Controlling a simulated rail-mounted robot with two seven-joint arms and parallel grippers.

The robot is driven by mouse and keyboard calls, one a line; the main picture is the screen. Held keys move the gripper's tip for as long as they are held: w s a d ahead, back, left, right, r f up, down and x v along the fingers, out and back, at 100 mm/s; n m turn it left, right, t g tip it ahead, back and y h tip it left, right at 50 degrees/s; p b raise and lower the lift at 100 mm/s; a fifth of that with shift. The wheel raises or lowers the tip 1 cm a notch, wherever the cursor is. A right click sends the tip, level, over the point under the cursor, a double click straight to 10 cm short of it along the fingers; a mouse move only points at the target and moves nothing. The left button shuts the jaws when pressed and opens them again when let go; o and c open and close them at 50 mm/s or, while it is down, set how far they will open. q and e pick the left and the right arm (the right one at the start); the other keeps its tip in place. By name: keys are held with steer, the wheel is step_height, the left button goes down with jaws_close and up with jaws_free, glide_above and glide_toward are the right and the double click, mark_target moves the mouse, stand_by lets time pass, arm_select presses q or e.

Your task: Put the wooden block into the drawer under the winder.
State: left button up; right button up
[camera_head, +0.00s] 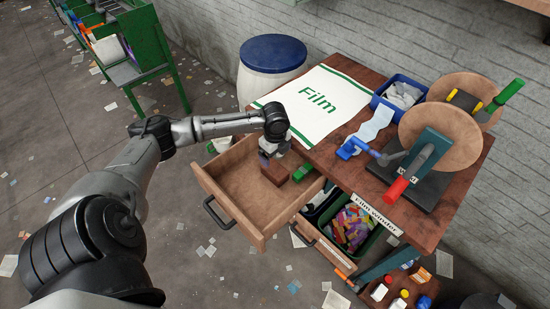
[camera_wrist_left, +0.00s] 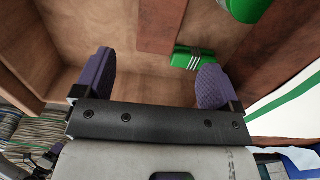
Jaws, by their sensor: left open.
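The wooden block (camera_head: 273,172) is a small reddish-brown block in the pulled-out upper drawer (camera_head: 225,197). The left wrist view shows part of the block (camera_wrist_left: 160,25), cut off by the top edge. My left gripper (camera_head: 270,153) is over this drawer, open, its purple fingers (camera_wrist_left: 155,82) apart with nothing between them. In the left wrist view the block lies beyond the fingertips. The winder (camera_head: 430,150) has wooden discs and stands on the table's right part, above a "Film winder" label (camera_head: 378,213). My right gripper is not in view.
A green item (camera_head: 303,172) lies beside the block, with white stripes in the wrist view (camera_wrist_left: 192,58). Below stands another open drawer (camera_head: 325,246) near bins of colourful scraps (camera_head: 352,226). A "Film" mat (camera_head: 325,85) and a blue bin (camera_head: 400,93) occupy the tabletop.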

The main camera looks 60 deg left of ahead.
arm_select(q)
step_height(320, 180, up, 2)
steer(key=shift+r, duration=0.1)
stand_by(0.7)
